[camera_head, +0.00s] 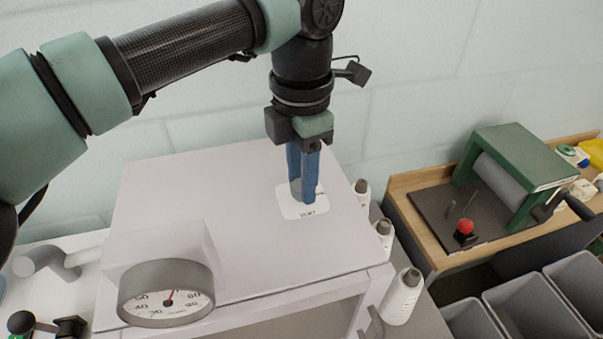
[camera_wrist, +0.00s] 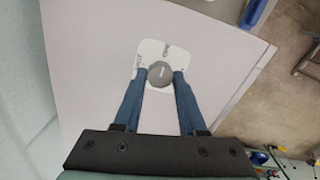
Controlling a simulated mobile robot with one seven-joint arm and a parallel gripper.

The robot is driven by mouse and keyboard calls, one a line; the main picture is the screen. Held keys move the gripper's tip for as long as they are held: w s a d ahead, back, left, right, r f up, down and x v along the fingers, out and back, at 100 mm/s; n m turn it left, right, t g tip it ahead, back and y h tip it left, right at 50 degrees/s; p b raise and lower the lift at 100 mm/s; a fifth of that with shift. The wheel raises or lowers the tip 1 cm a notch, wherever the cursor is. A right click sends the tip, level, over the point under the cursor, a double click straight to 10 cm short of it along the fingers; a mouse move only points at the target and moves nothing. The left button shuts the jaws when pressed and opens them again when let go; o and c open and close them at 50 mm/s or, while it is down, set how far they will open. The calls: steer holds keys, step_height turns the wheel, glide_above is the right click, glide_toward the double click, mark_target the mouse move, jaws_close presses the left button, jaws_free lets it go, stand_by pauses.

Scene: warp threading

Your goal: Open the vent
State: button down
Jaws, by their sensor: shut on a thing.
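The vent is a round grey knob (camera_wrist: 160,73) on a white plate (camera_head: 291,207) set on top of a white box-shaped cabinet (camera_head: 180,190). The plate carries a small printed label, which looks like "VENT". My gripper (camera_head: 304,193) points straight down over the plate, with its blue fingers on either side of the knob. In the wrist view the two fingertips (camera_wrist: 163,76) touch the knob from left and right, and they are shut on it. In the head view the fingers mostly hide the knob. A round dial gauge (camera_head: 167,293) sits on the cabinet's front.
White bottles (camera_head: 402,296) stand along the cabinet's right side. A green-framed roller device (camera_head: 505,180) with a red knob (camera_head: 465,227) stands on a wooden bench at right. Grey bins (camera_head: 535,305) are below it. The cabinet top around the plate is clear.

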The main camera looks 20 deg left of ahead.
steer(key=shift+r, duration=0.1)
stand_by(0.4)
steer(key=shift+c, duration=2.3)
jaws_free()
step_height(320, 180, up, 13)
steer(key=b, duration=0.1)
